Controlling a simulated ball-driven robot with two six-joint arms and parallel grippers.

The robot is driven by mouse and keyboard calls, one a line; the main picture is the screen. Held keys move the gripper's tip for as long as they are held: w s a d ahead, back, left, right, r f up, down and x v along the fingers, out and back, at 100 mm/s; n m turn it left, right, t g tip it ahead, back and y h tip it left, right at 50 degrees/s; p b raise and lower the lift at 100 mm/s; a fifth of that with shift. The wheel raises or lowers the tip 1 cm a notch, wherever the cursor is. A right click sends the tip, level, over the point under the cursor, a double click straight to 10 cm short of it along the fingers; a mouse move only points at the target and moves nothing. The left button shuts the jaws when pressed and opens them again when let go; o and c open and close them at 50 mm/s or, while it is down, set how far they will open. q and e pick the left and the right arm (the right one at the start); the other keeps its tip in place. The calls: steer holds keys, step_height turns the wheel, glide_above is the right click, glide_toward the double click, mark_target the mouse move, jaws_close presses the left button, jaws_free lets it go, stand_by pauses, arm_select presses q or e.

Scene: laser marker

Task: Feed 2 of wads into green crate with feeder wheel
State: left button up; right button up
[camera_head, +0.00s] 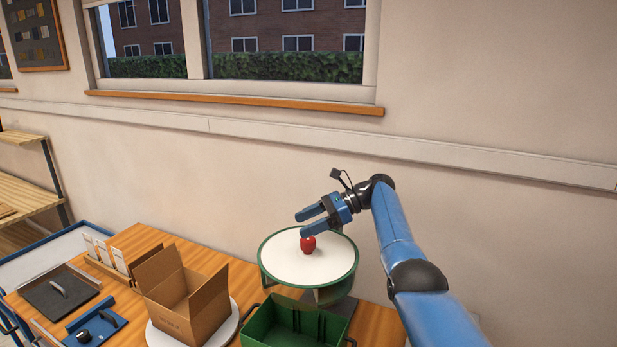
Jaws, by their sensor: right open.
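A round feeder wheel (285,268) with a white top and green rim stands on the wooden table. One small red wad (308,245) rests on its white top, near the middle. The green crate (268,333) stands in front of the wheel, cut off by the bottom edge; its visible inside shows no wad. My right gripper (302,225) is open, its two blue fingers pointing left above the wheel. The lower finger overlaps the top of the red wad in the view, and I cannot tell whether they touch. My left gripper is not in view.
An open cardboard box (190,312) stands on a white round plate (232,325) left of the crate. A wooden holder (112,265), a dark board (58,294) and a blue tray (97,327) lie further left. The wall is behind the wheel.

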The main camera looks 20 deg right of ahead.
step_height(320, 180, up, 14)
steer(key=p, duration=0.1)
steer(key=shift+r, duration=0.15)
steer(key=shift+d, duration=0.1)
stand_by(0.6)
